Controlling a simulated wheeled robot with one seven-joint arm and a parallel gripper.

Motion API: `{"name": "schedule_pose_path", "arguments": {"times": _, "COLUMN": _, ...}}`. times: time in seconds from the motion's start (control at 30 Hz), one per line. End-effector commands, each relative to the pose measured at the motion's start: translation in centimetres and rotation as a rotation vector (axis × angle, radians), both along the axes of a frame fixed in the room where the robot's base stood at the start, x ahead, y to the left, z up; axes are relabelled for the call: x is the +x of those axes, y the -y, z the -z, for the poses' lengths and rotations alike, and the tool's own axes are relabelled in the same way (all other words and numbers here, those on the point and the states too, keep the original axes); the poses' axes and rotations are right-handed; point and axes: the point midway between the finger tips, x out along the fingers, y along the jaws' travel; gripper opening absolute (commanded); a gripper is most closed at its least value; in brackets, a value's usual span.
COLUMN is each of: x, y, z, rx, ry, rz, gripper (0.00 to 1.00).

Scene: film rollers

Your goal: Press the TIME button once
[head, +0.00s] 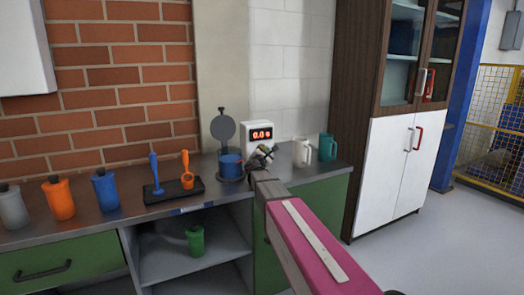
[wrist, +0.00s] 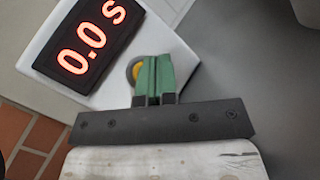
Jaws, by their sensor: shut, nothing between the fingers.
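A white timer box (head: 247,128) stands at the back of the counter, and its dark display (head: 262,135) glows orange. In the wrist view the display (wrist: 88,38) reads 0.0 s. Below it on the white face (wrist: 110,82) is a round yellow button (wrist: 133,72) with a grey ring, partly hidden by my fingers. I can read no label on it. My gripper (wrist: 154,62) is shut and empty, its green fingers over or right beside the button; I cannot tell whether they touch it. In the head view my gripper (head: 262,157) is in front of the box's lower part.
A blue pot (head: 231,165) on a round base is left of my gripper. A white mug (head: 302,152) and a teal mug (head: 327,147) stand to the right. A black tray (head: 172,192) with blue and orange tools and several lidded canisters (head: 58,198) are further left.

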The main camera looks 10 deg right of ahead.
Motion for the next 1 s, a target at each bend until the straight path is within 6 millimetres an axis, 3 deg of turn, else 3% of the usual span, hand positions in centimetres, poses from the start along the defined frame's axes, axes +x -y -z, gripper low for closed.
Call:
{"name": "schedule_pose_path", "arguments": {"times": 0.4, "x": -3.5, "y": 1.1, "z": 0.0, "rx": 0.001, "ry": 0.0, "rz": 0.0, "gripper": 0.0}}
{"name": "schedule_pose_path", "arguments": {"times": 1.0, "x": -3.5, "y": 1.2, "z": 0.0, "rx": 0.0, "ry": 0.0, "rz": 0.0, "gripper": 0.0}}
